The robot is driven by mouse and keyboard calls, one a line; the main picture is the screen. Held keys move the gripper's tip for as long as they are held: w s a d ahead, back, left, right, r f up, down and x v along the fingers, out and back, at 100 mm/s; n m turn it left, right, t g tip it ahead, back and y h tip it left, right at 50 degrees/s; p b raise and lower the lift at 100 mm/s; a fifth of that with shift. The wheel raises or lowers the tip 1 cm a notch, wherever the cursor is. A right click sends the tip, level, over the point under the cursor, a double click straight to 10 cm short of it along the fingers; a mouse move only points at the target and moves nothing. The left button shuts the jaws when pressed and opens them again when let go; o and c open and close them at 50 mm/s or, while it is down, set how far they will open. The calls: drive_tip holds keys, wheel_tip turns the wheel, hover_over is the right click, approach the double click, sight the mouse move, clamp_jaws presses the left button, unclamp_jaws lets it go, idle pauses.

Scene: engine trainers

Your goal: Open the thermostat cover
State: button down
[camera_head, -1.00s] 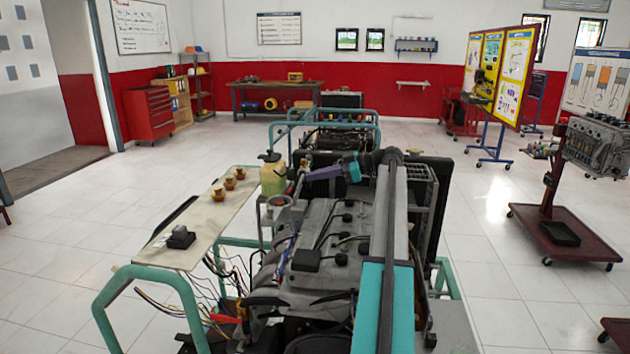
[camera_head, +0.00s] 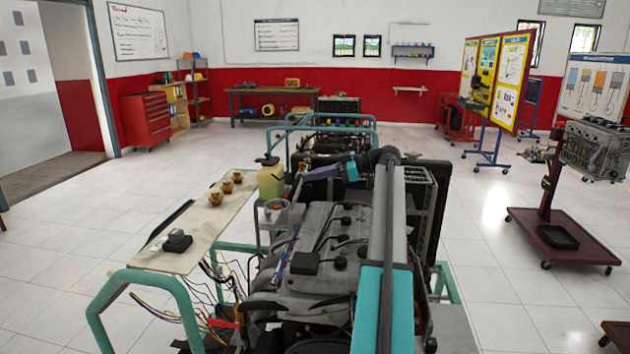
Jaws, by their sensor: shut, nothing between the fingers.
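The engine (camera_head: 325,235) stands in a teal-framed trainer in the middle of the view. A small round, cup-like part (camera_head: 275,206) sits at its far left end, below the yellowish bottle. It may be the thermostat housing, but I cannot tell for sure, nor make out its cover. My arm reaches forward over the engine's right side and bends left at its far end. My gripper (camera_head: 299,187) is small and dark, close to the far left end of the engine, right of the round part. It is shut and appears empty. I cannot tell whether it touches anything.
A pale side board (camera_head: 190,235) holds several brass-coloured parts (camera_head: 227,188) and a black block (camera_head: 177,241). A yellowish bottle (camera_head: 271,180) stands beside the engine. Loose wires (camera_head: 215,290) hang at the lower left. Open floor (camera_head: 500,260) lies to the right.

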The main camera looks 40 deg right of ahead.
drive_tip(key=shift+w+a+r, duration=0.15)
drive_tip(key=shift+a+r, duration=0.05)
drive_tip(key=shift+r, duration=0.35)
drive_tip(key=shift+w+a+r, duration=0.15)
drive_tip(key=shift+r, duration=0.35)
drive_tip(key=f+b+v, duration=0.1)
drive_tip(key=b+v, duration=0.1)
drive_tip(key=v, duration=0.8)
drive_tip(key=shift+s+d+f, duration=0.15)
drive_tip(key=shift+f, duration=0.15)
